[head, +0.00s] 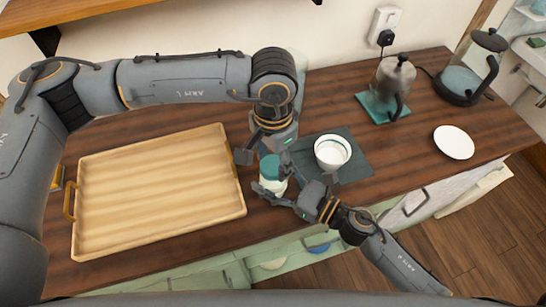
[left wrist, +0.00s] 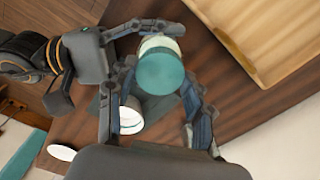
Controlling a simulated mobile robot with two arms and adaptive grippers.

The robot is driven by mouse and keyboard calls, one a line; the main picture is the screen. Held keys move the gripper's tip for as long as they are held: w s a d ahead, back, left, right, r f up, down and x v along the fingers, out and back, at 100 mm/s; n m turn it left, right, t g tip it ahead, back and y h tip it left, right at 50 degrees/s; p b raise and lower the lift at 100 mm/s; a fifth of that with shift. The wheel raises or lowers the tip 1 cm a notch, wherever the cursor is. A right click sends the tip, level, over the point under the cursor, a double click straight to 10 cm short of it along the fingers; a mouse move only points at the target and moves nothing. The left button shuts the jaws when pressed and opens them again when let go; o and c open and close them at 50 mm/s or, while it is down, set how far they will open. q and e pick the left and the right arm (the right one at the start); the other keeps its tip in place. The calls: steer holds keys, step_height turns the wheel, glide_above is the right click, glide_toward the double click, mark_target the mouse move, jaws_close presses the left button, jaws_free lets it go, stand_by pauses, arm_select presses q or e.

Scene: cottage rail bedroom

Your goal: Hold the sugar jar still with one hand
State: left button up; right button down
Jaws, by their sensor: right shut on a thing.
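The sugar jar (head: 270,168) has a teal lid and a pale body, and stands upright on the wooden counter right of the tray. My right gripper (head: 272,190) is shut on its body from the front right. My left gripper (head: 266,150) is above the jar, pointing down with its fingers spread. In the left wrist view the jar's teal lid (left wrist: 161,71) lies between the left fingertips (left wrist: 158,78); I cannot tell whether they touch it. The right gripper's fingers (left wrist: 150,27) show around the pale body there.
A wooden tray (head: 160,185) fills the counter's left. A white bowl (head: 333,152) stands on a dark mat (head: 355,170) close right of the jar. Further right are a metal pot (head: 391,78) on a teal mat, a glass kettle (head: 470,70) and a white plate (head: 454,142).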

arm_select(q)
steer(key=c, duration=0.5)
steer(key=n, duration=0.3)
steer(key=shift+n, duration=0.4)
steer(key=n, duration=3.8)
steer(key=shift+r+n, duration=0.1)
steer(key=shift+n, duration=0.2)
steer(key=n, duration=1.1)
steer(key=shift+n, duration=0.4)
